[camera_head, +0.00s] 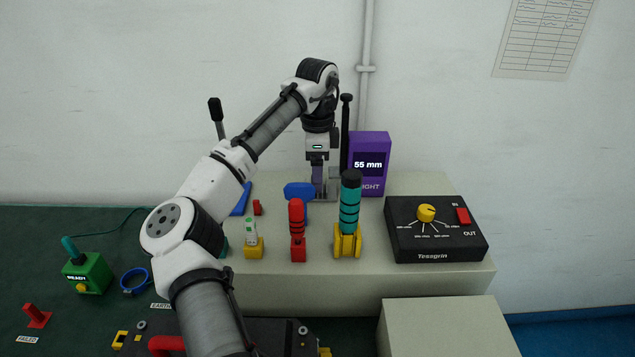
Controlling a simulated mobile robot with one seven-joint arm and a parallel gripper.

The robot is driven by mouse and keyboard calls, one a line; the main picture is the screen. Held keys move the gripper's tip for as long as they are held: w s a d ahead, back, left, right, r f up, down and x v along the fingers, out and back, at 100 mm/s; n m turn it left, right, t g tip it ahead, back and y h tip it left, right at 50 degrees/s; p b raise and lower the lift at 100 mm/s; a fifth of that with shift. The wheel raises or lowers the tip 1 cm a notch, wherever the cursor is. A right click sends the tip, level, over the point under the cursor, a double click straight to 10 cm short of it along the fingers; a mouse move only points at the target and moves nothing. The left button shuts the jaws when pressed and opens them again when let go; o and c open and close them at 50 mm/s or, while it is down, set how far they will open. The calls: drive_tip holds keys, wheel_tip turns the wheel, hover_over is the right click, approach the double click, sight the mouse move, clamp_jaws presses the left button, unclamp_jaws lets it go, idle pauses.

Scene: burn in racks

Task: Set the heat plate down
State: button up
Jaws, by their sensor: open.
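My gripper (318,182) is at the back of the raised grey bench (420,285), pointing down, beside the purple height display (371,148) that reads 55 mm. Its fingers are small in the picture and look open. A small grey metal piece (333,190) shows just right of and behind the fingertips. I cannot tell whether it is the heat plate or part of a stand, or whether the fingers touch it. No other thing can be clearly made out as the heat plate. My arm hides part of the bench's left side.
A blue-headed piece (299,190), a red tool (297,222) and a teal-handled tool (350,207) in a yellow holder stand before my gripper. A black dial box (436,228) is at right. A green READY box (87,272) is on the dark mat at left.

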drive_tip(key=shift+r, duration=2)
